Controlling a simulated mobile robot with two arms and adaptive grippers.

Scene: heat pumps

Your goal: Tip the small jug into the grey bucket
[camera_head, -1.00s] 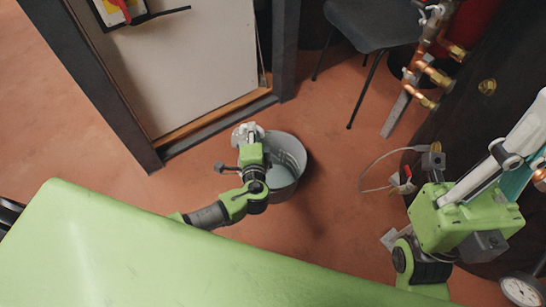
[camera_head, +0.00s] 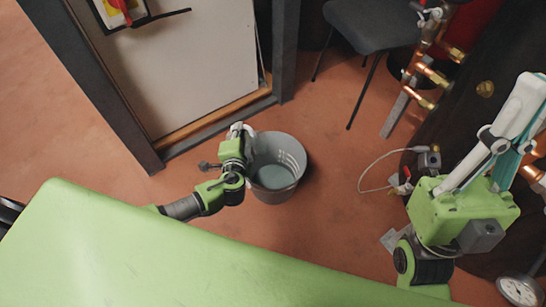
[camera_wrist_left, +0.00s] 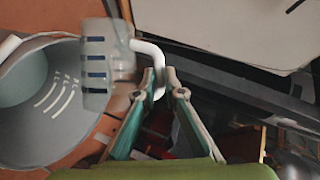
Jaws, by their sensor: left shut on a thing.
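The grey bucket (camera_head: 291,151) stands on the floor. Its inside shows a pale bluish bottom; I cannot tell whether that is liquid. In the left wrist view the bucket (camera_wrist_left: 62,125) is at the left. My left gripper (camera_wrist_left: 168,82) is shut on the white handle of the small jug (camera_wrist_left: 107,62), a translucent vessel with dark stripes. In the head view the jug (camera_head: 240,129) is mostly hidden by my left gripper (camera_head: 237,140), at the bucket's left rim. I cannot tell its exact tilt. My right gripper (camera_head: 512,118) is far right, away from both; its jaws are unclear.
A door (camera_head: 190,70) with a dark frame stands behind and left of the bucket. A dark chair (camera_head: 370,25) is at the back. Copper pipes (camera_head: 432,75), a thin cable (camera_head: 375,165) and a gauge (camera_head: 520,290) are at the right.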

